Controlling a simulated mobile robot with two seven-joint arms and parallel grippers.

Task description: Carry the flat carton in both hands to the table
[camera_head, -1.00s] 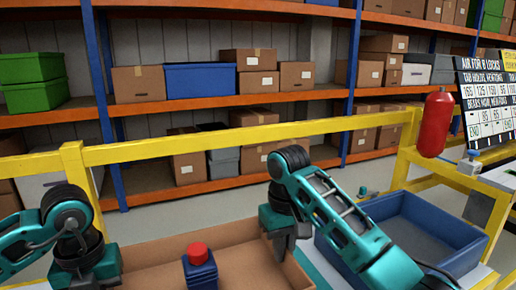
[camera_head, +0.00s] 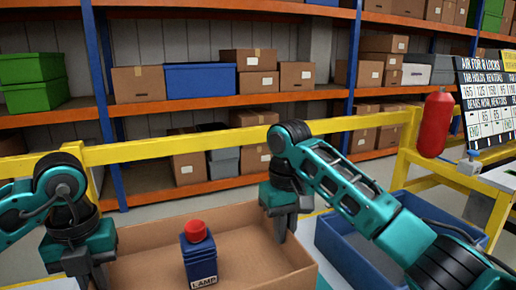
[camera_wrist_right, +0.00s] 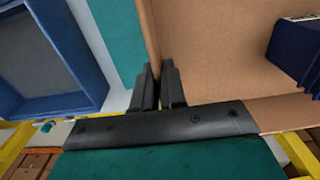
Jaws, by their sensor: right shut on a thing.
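The flat carton (camera_head: 235,255) is a shallow, open brown box in the lower middle of the head view. A dark blue container with a red cap (camera_head: 198,254), labelled LAMP, stands upright inside it. My right gripper (camera_head: 282,230) is shut on the carton's right wall; the right wrist view shows the wall between its fingers (camera_wrist_right: 159,80). My left gripper (camera_head: 88,272) is at the carton's left wall, its fingers straddling the edge, and it appears shut on it. The carton's near side is cut off by the picture's lower edge.
A blue tray (camera_head: 335,245) lies just right of the carton, partly behind my right arm. A yellow rail (camera_head: 235,138) runs behind, with shelves of boxes beyond it. A red cylinder (camera_head: 435,124) and a dark board (camera_head: 490,95) are at the right.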

